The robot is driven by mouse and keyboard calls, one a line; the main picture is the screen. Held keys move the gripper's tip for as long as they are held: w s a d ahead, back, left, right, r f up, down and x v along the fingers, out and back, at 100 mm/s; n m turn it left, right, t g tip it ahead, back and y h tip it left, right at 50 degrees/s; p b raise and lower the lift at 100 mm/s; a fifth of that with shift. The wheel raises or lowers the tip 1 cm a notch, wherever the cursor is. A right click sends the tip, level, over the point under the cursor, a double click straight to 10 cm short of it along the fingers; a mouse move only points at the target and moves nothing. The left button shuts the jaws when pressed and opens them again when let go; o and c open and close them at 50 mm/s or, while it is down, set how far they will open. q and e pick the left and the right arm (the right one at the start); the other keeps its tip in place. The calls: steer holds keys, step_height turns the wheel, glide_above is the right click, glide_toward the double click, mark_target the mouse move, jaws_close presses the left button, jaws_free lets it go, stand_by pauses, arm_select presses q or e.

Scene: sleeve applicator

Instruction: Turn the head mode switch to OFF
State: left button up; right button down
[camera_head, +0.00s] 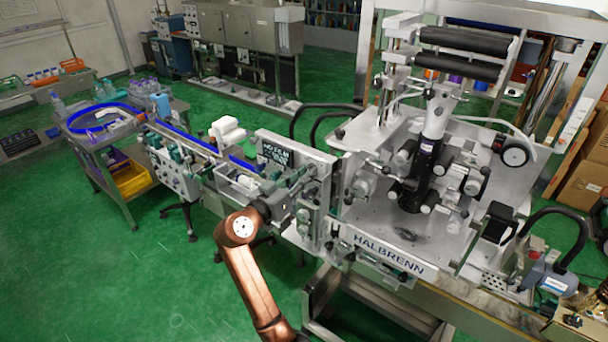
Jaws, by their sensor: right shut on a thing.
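My right arm (246,250), copper-coloured, comes up from the bottom of the head view. Its right gripper (296,199) is at the left side of the Halbrenn machine (388,259), against the grey head unit beside the dark screen (279,154). The gripper is shut on a small part there, which fits the head mode switch. The switch itself is hidden by the gripper and too small to make out, so its setting cannot be read. My left gripper is not in view.
A conveyor (187,137) runs from the machine to the upper left. A trolley (97,138) with a blue coil and a yellow bin stands at the far left. Black rollers (464,42) sit above the machine. The green floor (120,270) at lower left is clear.

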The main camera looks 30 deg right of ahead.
steer(key=shift+n, duration=0.4)
steer(key=shift+r+n+p, duration=0.1)
steer(key=shift+n+p, duration=2.65)
steer(key=shift+n, duration=1.35)
steer(key=c, duration=1.8)
jaws_free()
steer(key=shift+o, duration=0.2)
